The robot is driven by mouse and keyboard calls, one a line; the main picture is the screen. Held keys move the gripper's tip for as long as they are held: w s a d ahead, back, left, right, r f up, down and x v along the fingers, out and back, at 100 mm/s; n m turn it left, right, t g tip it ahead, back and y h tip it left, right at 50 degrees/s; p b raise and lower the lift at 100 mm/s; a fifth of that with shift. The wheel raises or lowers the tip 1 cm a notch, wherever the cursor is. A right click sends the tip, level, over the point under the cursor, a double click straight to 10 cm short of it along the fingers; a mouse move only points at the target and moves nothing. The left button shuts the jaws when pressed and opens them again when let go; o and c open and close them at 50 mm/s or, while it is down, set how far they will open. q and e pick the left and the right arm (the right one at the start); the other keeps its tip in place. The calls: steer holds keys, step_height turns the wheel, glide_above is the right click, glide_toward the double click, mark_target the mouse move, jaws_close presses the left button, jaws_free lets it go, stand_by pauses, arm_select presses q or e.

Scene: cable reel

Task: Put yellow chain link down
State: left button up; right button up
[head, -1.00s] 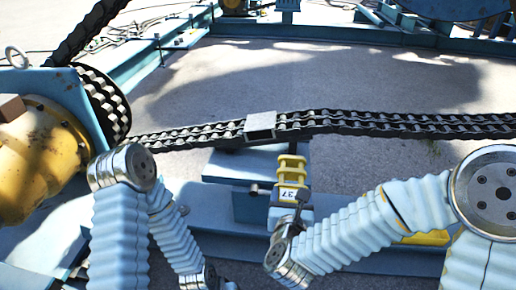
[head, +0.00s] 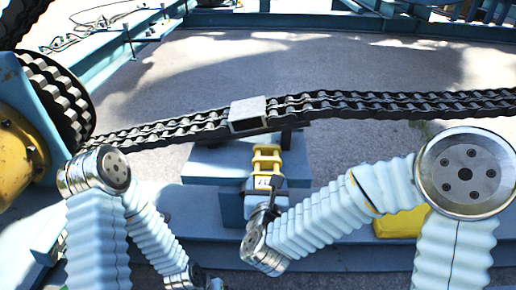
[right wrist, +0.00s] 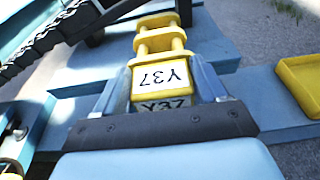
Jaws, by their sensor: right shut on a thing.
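The yellow chain link (head: 267,158) with a white label is in the middle of the head view, just in front of the black chain. In the right wrist view the yellow chain link (right wrist: 160,42) points away from me and its label reads Y37 upside down. My right gripper (head: 263,190) is shut on its near end; the fingers (right wrist: 165,85) sit on both sides of the label. The link is over the blue beam; I cannot tell whether it touches it. My left arm is at the lower left of the head view, and its gripper's fingers are not visible.
A black roller chain (head: 350,103) runs across, with a grey metal block (head: 248,114) on it. A toothed sprocket (head: 55,95) and yellow motor (head: 18,158) stand at left. A yellow tray (right wrist: 303,82) lies right of the link. Blue beams run in front.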

mark_target(267, 150)
steer(key=w+p, duration=0.1)
steer(key=w, duration=1.1)
steer(key=shift+w+r, duration=0.15)
steer(key=shift+w, duration=0.05)
steer(key=x, duration=0.2)
steer(key=shift+w+r, duration=0.25)
steer(key=shift+w, duration=0.25)
steer(key=shift+f, duration=0.8)
steer(key=shift+f+b, duration=0.65)
steer(key=shift+b, duration=0.4)
steer(key=o, duration=1.5)
